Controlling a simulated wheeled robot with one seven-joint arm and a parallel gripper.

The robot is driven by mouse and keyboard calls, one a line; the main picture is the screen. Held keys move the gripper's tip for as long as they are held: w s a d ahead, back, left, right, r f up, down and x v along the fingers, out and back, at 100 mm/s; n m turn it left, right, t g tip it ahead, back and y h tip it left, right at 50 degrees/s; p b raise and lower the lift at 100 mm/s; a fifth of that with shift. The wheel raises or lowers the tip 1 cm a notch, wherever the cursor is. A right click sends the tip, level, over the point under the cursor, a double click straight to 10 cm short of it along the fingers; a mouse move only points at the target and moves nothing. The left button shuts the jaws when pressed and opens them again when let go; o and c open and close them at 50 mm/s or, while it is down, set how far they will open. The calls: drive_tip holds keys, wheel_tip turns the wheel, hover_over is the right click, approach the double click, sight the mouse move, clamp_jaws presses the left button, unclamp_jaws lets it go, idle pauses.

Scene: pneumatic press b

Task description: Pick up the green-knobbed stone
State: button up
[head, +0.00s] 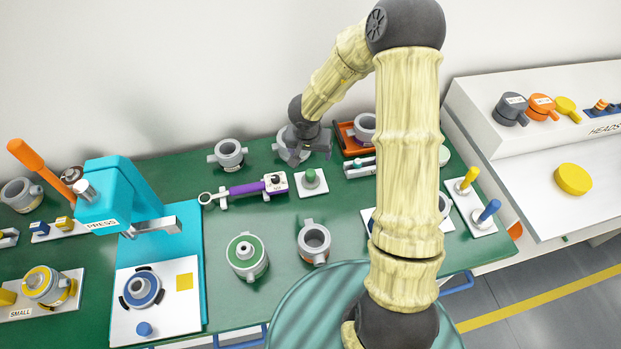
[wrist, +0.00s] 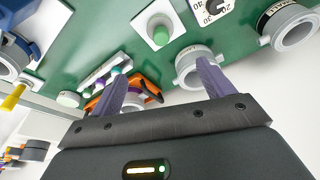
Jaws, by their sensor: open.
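A green knob (head: 311,176) stands on a white square plate on the green bench in the head view. It shows at the top middle of the wrist view (wrist: 159,35). A small pale rack (head: 358,168), partly behind my arm, holds small pieces. In the wrist view the rack (wrist: 108,70) shows green and purple knobs near the left finger. I cannot tell which green-knobbed piece is the stone. My gripper (head: 312,148) is open and empty, near the bench's back edge, behind the white plate. Its fingers (wrist: 158,78) stand apart in the wrist view.
A grey ring-shaped cup (wrist: 192,66) is by the right finger. An orange tray (head: 350,141) holds another grey cup. A purple-handled tool (head: 245,188) lies left of the plate. A turquoise press (head: 108,200) stands at left. Grey cups (head: 314,241) stand in front.

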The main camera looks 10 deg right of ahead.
sight(310, 172)
drive_tip(key=b+x, duration=0.3)
drive_tip(key=x, duration=0.9)
drive_tip(key=x, duration=0.1)
drive_tip(key=b+x, duration=0.1)
drive_tip(key=x, duration=0.3)
drive_tip(key=shift+a+f, duration=0.15)
drive_tip(key=shift+a, duration=0.15)
drive_tip(key=c, duration=1.3)
drive_tip(key=shift+o, duration=0.2)
drive_tip(key=shift+r, duration=0.2)
